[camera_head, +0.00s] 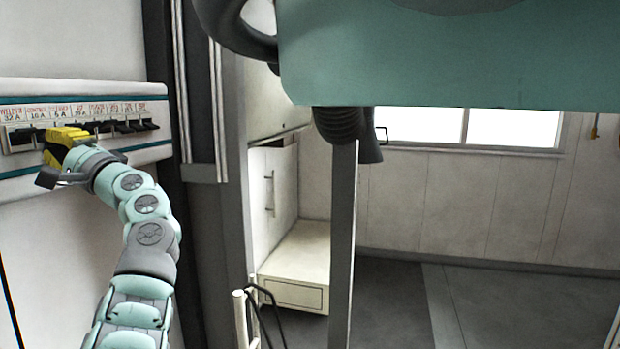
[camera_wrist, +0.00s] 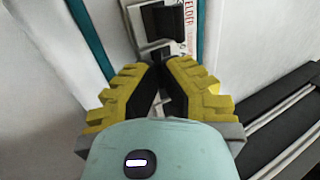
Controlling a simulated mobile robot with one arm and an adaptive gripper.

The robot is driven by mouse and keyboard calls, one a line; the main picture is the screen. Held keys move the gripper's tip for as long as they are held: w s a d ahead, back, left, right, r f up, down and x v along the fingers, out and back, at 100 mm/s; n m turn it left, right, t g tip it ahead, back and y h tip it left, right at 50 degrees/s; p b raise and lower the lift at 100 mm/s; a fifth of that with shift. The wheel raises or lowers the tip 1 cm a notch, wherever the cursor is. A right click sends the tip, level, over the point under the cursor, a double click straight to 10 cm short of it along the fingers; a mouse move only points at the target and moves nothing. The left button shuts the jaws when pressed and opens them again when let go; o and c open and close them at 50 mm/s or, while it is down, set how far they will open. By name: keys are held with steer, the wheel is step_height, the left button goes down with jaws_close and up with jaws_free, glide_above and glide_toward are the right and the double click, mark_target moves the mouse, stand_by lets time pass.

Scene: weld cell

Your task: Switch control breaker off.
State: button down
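The breaker panel (camera_head: 150,90) is on the wall at the left in the head view, with a row of labelled black-lever breakers. My gripper (camera_head: 52,150) has yellow fingers and is at the panel's left part, in front of the control breaker, just right of the welder breaker (camera_head: 20,136). In the wrist view my gripper (camera_wrist: 161,78) points at the row, its fingertips close together with dark and grey parts between them. The welder breaker (camera_wrist: 160,20) shows beyond the tips. The fingers mostly hide the control breaker; its lever position and any grip on it are unclear.
More breakers (camera_head: 125,126) line up close to the right of my gripper. A dark vertical post (camera_head: 165,60) stands right of the panel. A white cabinet (camera_head: 272,190) and a low drawer box (camera_head: 295,290) are farther back. Open floor (camera_head: 390,300) shows at the right.

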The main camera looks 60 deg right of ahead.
steer(key=shift+w+f, duration=0.1)
stand_by(0.3)
steer(key=c, duration=1.1)
jaws_free()
steer(key=v, duration=1.2)
